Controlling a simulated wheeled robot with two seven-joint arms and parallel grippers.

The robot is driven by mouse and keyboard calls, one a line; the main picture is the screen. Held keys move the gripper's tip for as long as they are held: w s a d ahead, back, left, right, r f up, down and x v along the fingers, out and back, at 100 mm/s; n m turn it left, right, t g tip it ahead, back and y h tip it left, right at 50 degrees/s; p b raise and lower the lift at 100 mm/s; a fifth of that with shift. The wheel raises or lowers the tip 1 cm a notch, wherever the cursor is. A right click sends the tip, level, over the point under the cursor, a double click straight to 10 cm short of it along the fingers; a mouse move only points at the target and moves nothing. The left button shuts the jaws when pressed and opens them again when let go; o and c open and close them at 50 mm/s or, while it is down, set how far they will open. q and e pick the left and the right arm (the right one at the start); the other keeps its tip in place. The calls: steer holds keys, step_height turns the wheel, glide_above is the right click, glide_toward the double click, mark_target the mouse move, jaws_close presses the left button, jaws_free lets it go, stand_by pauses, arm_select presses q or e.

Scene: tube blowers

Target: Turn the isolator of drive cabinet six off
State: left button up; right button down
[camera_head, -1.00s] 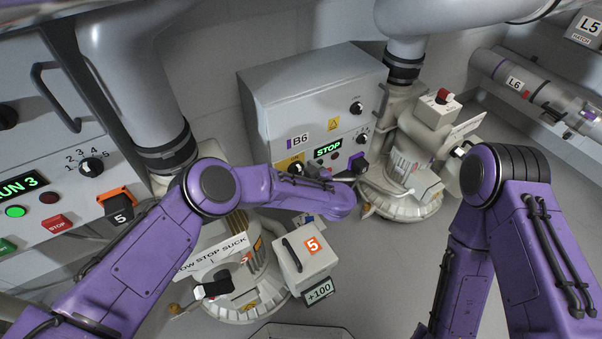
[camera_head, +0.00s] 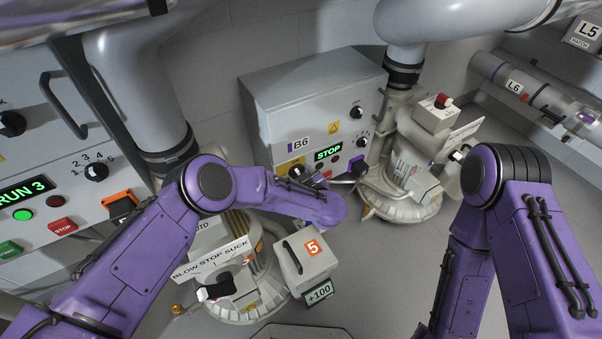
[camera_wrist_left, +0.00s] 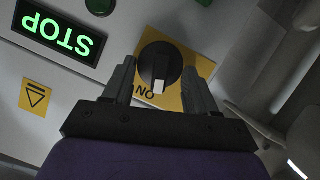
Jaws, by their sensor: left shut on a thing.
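Drive cabinet B6 (camera_head: 310,95) stands at the back middle, with a green STOP display (camera_head: 328,153). Its isolator is a black round knob (camera_wrist_left: 160,66) on a yellow plate (camera_wrist_left: 207,66) in the left wrist view. The knob's white pointer end lies beside the word ON, which reads upside down there. My left gripper (camera_wrist_left: 160,82) has a finger on each side of the knob's handle and is shut on it. In the head view the left gripper (camera_head: 298,176) is at the cabinet's lower front, partly covering the isolator. My right gripper is out of view.
Another cabinet (camera_head: 40,130) with a RUN 3 display stands at left. A blower (camera_head: 245,285) with a BLOW STOP SUCK plate and a box marked 5 (camera_head: 305,260) stand below my left arm. Another blower (camera_head: 405,180) is right of B6. Floor is open between my arms.

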arm_select(q)
steer(key=shift+s+a+f+n+t+h, duration=0.15)
steer(key=shift+n+t+h, duration=0.4)
steer(key=shift+n, duration=0.55)
steer(key=o, duration=1)
steer(key=p+v, duration=0.3)
steer(key=v, duration=0.7)
steer(key=shift+s+p, duration=0.35)
steer(key=shift+p, duration=0.05)
